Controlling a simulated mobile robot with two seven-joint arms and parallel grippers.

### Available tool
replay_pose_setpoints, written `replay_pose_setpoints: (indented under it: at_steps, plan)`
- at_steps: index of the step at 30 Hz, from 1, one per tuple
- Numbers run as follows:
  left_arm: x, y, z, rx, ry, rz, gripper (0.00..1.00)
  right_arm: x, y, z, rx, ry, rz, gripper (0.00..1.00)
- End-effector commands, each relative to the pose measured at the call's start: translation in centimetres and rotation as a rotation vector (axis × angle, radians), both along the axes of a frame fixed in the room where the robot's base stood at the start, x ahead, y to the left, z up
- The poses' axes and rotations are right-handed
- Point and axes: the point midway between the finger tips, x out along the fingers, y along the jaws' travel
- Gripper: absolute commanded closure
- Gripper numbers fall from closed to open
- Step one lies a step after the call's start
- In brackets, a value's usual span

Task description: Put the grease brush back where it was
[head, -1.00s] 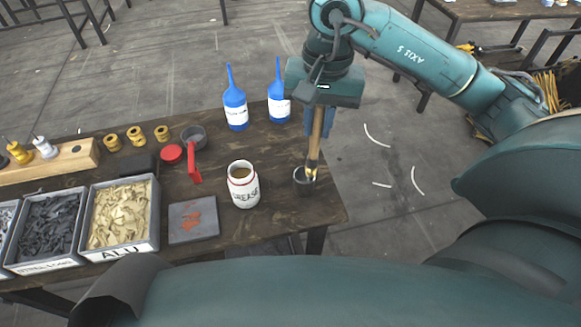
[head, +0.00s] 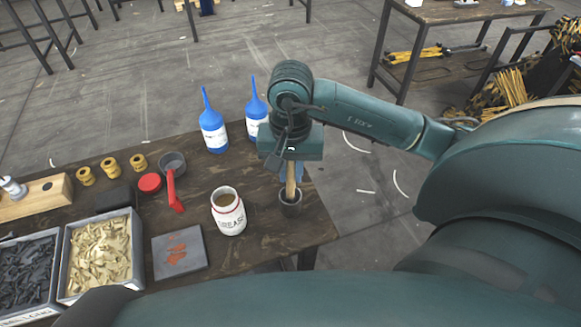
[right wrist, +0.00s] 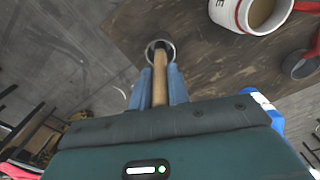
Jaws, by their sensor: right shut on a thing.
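The grease brush (head: 291,180) has a wooden handle and stands with its lower end inside a small dark cup (head: 290,208) near the table's right end. My right gripper (head: 291,172) is above the cup, shut on the brush handle. The right wrist view shows the handle (right wrist: 160,80) between the two blue fingers (right wrist: 160,88), with its far end in the round cup (right wrist: 159,46). The bristles are hidden inside the cup. The white grease jar (head: 229,214) stands open to the left of the cup. My left gripper is not in view.
Two blue bottles (head: 213,130) stand behind the cup, close to the gripper. A red-handled cup (head: 172,165), a red lid (head: 149,183) and a grey plate (head: 180,251) are further left, near parts bins (head: 101,253). The table's right edge is close to the cup.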

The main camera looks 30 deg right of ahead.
Motion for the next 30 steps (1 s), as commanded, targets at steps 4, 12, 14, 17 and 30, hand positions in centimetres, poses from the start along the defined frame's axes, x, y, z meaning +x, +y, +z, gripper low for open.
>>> replay_pose_setpoints:
  at_steps: [4,12,14,17,30]
  plan:
    - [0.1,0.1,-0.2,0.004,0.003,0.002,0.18,0.0,0.0,-0.1,0.0,-0.001,0.001,1.0]
    - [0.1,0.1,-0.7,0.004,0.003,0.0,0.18,0.0,0.0,-0.4,-0.001,-0.001,0.0,0.8]
    - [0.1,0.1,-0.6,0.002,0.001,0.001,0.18,0.0,0.0,-0.4,-0.001,-0.001,0.0,0.75]
    - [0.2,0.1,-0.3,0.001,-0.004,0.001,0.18,0.0,0.0,-0.4,-0.001,-0.001,0.0,0.66]
    - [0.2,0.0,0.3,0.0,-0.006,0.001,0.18,0.1,0.0,0.4,0.001,-0.003,0.001,0.61]
